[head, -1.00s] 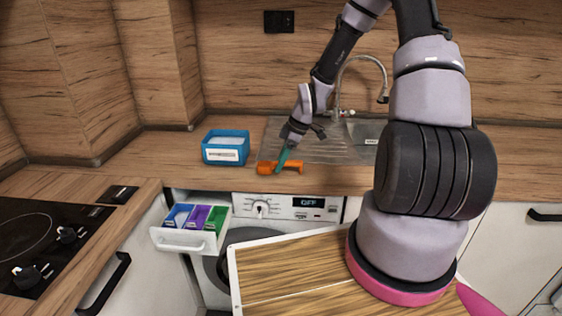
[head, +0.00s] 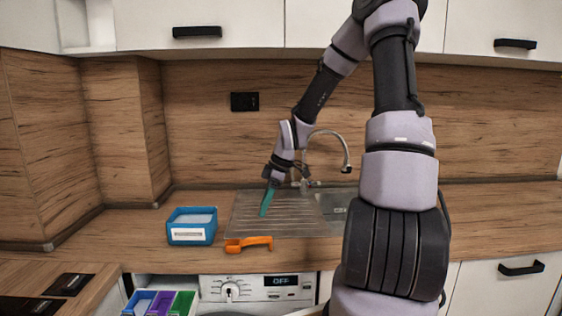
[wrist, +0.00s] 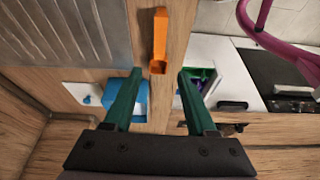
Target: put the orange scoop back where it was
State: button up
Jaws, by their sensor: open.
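The orange scoop (head: 249,244) lies on the wooden counter by its front edge, in front of the metal drainboard. In the wrist view the scoop (wrist: 160,36) shows just beyond the gap between my fingertips, with nothing holding it. My gripper (head: 264,213) has teal fingers and hangs above the drainboard, apart from the scoop. In the wrist view my gripper (wrist: 160,71) is open and empty. A blue box (head: 191,236) with white contents and a white label stands on the counter left of the scoop. An open drawer (head: 128,308) below holds blue, purple and green compartments.
The drainboard (head: 285,222) and sink with a curved faucet (head: 347,165) lie behind the scoop. A washing machine (head: 255,287) is under the counter. A cooktop (head: 25,305) is at the lower left. Upper cabinets (head: 350,30) hang above.

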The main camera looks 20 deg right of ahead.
jog(key=s+r+m+t+h, duration=0.1)
jog(key=s+r+m+t, duration=0.2)
jog(key=s+r+m, duration=0.6)
jog(key=s+r+m+t+h, duration=0.1)
jog(key=s+r+m+t, duration=0.1)
jog(key=s+r+m, duration=0.7)
notch_tip(320, 180, up, 8)
jog(key=s, duration=0.2)
jog(key=shift+s+d+t, duration=0.3)
jog(key=shift+d+t, duration=0.1)
jog(key=shift+r, duration=0.1)
